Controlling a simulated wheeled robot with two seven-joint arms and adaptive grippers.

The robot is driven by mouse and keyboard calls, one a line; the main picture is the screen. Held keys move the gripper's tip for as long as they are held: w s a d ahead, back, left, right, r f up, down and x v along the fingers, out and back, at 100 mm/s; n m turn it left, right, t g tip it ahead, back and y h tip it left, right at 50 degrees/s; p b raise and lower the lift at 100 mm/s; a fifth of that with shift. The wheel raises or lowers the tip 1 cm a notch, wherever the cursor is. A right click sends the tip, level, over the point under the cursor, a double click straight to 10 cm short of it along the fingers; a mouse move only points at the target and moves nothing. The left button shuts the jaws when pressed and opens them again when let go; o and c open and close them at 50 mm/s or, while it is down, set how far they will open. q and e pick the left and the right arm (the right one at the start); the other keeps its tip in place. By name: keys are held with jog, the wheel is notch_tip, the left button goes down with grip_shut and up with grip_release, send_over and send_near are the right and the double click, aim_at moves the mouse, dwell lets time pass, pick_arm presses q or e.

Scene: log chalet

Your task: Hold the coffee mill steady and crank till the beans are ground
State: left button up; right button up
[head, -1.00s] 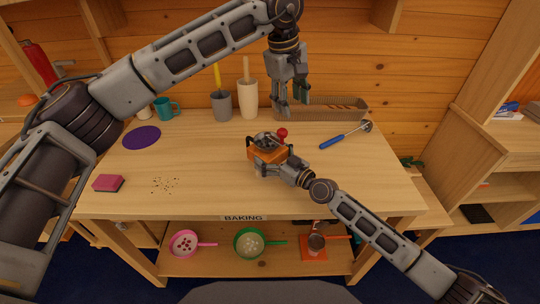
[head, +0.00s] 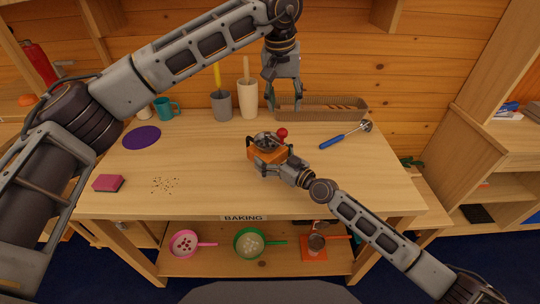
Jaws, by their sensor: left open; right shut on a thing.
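The coffee mill (head: 266,156) stands on the table, an orange-brown box with a grey metal top. Its crank ends in a red knob (head: 282,132) at the upper right of the mill. My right gripper (head: 270,163) is shut on the mill's body from the front right and covers part of it. My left gripper (head: 284,104) is open and empty, above and behind the mill, in front of the basket. It is apart from the crank knob. The inside of the mill is not visible.
Behind stand a basket (head: 350,112), a cream holder (head: 248,104), a grey cup (head: 221,112) and a teal mug (head: 164,109). A blue-handled tool (head: 340,139) lies right. A purple mat (head: 142,137), a pink sponge (head: 108,183) and dark crumbs (head: 165,185) lie left. The front right tabletop is clear.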

aim_at(282, 129)
pick_arm(q)
jog(key=shift+a+m, duration=0.1)
jog(key=shift+m, duration=2.1)
jog(key=shift+f, duration=0.15)
jog(key=shift+s+a+x, duration=0.15)
jog(key=shift+s+x, duration=0.1)
jog(key=shift+x, duration=1.35)
jog(key=shift+s+a+x, duration=0.2)
jog(key=shift+s+x, duration=0.1)
jog(key=shift+x, duration=1.25)
jog(key=shift+s+a+x, duration=0.15)
jog(key=shift+s+x, duration=0.1)
jog(key=shift+x, duration=1.35)
jog(key=shift+f, duration=0.25)
jog(key=c, duration=0.8)
jog(key=shift+o, duration=0.2)
